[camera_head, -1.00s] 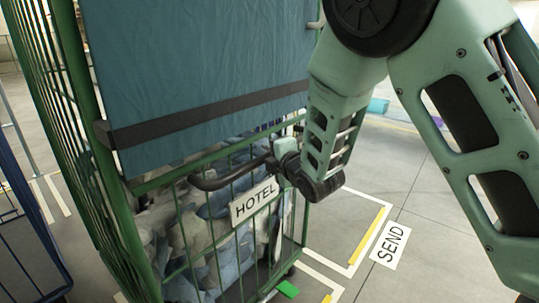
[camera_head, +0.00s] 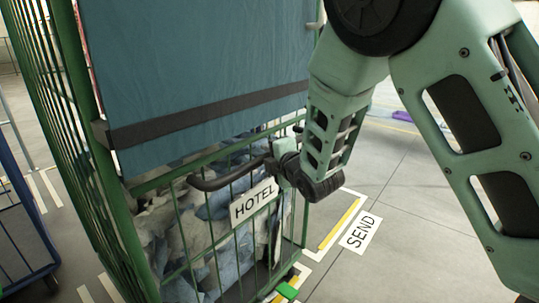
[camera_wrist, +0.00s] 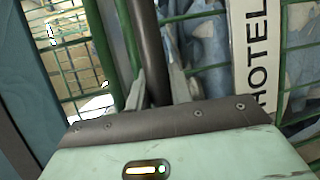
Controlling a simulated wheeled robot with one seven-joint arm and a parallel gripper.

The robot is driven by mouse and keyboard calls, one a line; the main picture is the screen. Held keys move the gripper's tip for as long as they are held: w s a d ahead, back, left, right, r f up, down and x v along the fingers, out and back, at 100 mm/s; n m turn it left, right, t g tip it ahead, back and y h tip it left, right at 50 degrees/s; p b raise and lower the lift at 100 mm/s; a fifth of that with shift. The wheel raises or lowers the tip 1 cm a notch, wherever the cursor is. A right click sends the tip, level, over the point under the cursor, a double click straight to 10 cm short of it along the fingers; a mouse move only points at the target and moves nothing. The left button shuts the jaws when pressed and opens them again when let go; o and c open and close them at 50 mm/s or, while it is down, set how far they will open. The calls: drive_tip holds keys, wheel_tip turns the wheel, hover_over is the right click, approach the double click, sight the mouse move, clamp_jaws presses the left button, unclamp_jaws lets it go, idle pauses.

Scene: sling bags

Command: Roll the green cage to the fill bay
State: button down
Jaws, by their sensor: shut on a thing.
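The green cage (camera_head: 122,225) fills the left and middle of the head view. It holds grey-blue and white cloth bundles, and a blue-green cover with a dark strap hangs over its upper part. A HOTEL sign (camera_head: 253,201) is on its front, also seen in the wrist view (camera_wrist: 258,60). My gripper (camera_head: 277,168) is at the right end of the cage's dark handle bar (camera_head: 213,184). In the wrist view my fingers (camera_wrist: 158,88) close around the bar (camera_wrist: 147,40). No area labelled as the fill bay is readable.
A blue cage (camera_head: 27,235) stands at the left edge. A purple item (camera_head: 403,116) lies far back. Grey floor at right is clear.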

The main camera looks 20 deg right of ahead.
drive_tip(key=shift+d+f, duration=0.25)
drive_tip(key=shift+d, duration=0.2)
drive_tip(key=c, duration=1.3)
unclamp_jaws()
drive_tip(key=shift+o, duration=0.2)
drive_tip(key=shift+a+r, duration=0.1)
drive_tip(key=shift+a, duration=0.1)
drive_tip(key=shift+s+r, duration=0.15)
drive_tip(key=shift+s, duration=0.35)
drive_tip(key=b+v, duration=1.5)
drive_tip(key=v, duration=0.1)
drive_tip(key=shift+d, duration=0.2)
drive_tip(key=shift+s+a, duration=0.1)
drive_tip(key=shift+s, duration=0.05)
